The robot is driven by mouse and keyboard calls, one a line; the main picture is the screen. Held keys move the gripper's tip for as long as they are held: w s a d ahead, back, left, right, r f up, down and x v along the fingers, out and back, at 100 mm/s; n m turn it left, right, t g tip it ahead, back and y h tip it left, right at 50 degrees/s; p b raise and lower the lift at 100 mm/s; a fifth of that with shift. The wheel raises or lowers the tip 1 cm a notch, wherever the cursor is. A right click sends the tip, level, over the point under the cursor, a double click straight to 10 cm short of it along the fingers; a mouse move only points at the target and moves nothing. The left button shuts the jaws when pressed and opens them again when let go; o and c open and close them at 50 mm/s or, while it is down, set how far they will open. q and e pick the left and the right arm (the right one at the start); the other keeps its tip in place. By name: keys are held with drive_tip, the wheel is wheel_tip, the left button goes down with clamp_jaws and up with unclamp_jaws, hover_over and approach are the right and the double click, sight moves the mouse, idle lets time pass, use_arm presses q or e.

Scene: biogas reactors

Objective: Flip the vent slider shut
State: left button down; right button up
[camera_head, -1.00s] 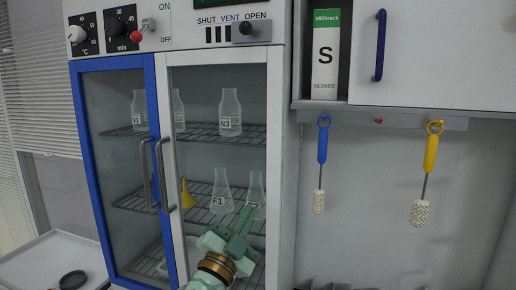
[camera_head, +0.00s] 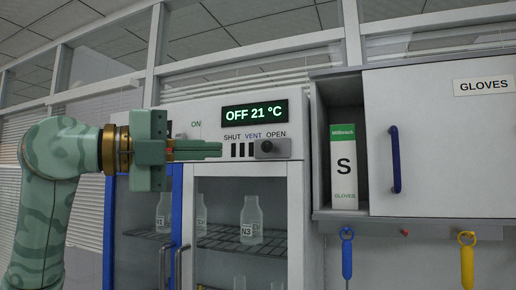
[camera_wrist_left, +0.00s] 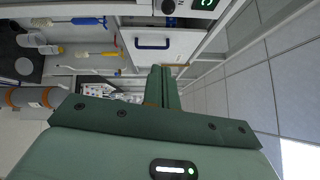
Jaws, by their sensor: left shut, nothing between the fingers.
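The vent slider's dark knob (camera_head: 266,147) sits at the right end of its slotted strip (camera_head: 243,150), under the word OPEN. The SHUT label is at the strip's left end. The knob also shows at the top of the left wrist view (camera_wrist_left: 168,7). My left gripper (camera_head: 220,149) is shut and empty, its fingers pointing right, left of the strip in the picture. Its closed fingers (camera_wrist_left: 161,72) show in the left wrist view, apart from the knob. The gripper hides the panel's left dials. My right gripper is not in view.
A display (camera_head: 254,112) reading OFF 21 °C is above the slider. Below is the glass-doored cabinet with bottles (camera_head: 251,220) and a blue door frame (camera_head: 177,215). To the right are a glove box (camera_head: 343,166) and a wall cupboard (camera_head: 440,140).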

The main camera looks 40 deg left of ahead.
use_arm(q)
drive_tip(key=shift+w, duration=0.1)
drive_tip(key=w+p, duration=0.1)
drive_tip(key=w, duration=0.2)
drive_tip(key=w+d+p, duration=0.1)
drive_tip(key=w+p, duration=0.1)
drive_tip(key=w, duration=0.2)
drive_tip(key=w+d+r+p, duration=0.1)
drive_tip(key=w+p, duration=0.1)
drive_tip(key=w, duration=0.2)
drive_tip(key=shift+w+r, duration=0.1)
drive_tip(key=shift+w, duration=0.1)
drive_tip(key=b, duration=0.1)
approach(263, 148)
drive_tip(key=w, duration=0.1)
drive_tip(key=w+a, duration=0.1)
drive_tip(key=w, duration=0.2)
drive_tip(key=shift+a+r, duration=0.1)
drive_tip(key=shift+a, duration=0.25)
